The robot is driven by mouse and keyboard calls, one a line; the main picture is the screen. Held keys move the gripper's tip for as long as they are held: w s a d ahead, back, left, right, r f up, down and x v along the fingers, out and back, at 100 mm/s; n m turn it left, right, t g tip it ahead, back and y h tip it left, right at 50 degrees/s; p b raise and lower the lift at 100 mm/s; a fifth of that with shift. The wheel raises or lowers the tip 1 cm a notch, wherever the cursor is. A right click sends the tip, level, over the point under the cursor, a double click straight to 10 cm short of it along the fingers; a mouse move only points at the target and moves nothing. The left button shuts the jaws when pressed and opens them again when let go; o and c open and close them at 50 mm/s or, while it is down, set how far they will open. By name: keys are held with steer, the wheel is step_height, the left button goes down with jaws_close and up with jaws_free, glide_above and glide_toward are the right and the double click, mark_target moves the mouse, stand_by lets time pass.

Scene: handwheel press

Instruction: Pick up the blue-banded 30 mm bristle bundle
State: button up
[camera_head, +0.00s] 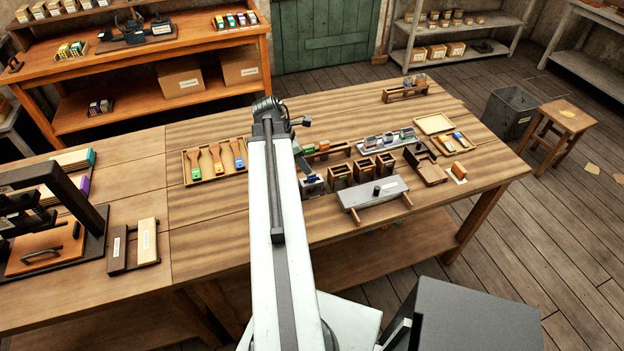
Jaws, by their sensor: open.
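Small grey-topped pieces, apparently bristle bundles, stand in a row on a pale rack (388,146) right of the table's middle. The right one (407,133) shows a blue band; its size cannot be read. My arm rises from the bottom and bends over the table. Its end appears to hang down left of the rack, where my gripper (312,184) shows small and dark beside a blue patch. It is open. Its fingers are hard to make out, and I cannot tell whether the blue patch belongs to something beneath it.
Dark wooden boxes (363,169) and a grey plate with a knob (375,193) stand near the gripper. A brush tray (191,168) lies to the left, and open trays (434,124) to the right. A dark frame press (60,215) stands far left. The front-middle tabletop is clear.

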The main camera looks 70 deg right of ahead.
mark_target(312, 182)
steer(key=b+x, duration=0.6)
steer(key=x, duration=0.1)
steer(key=shift+d+f+b, duration=0.15)
steer(key=shift+f+b, duration=0.2)
steer(key=shift+s+r, duration=0.1)
steer(key=shift+r, duration=0.05)
steer(key=shift+c, duration=0.4)
jaws_close()
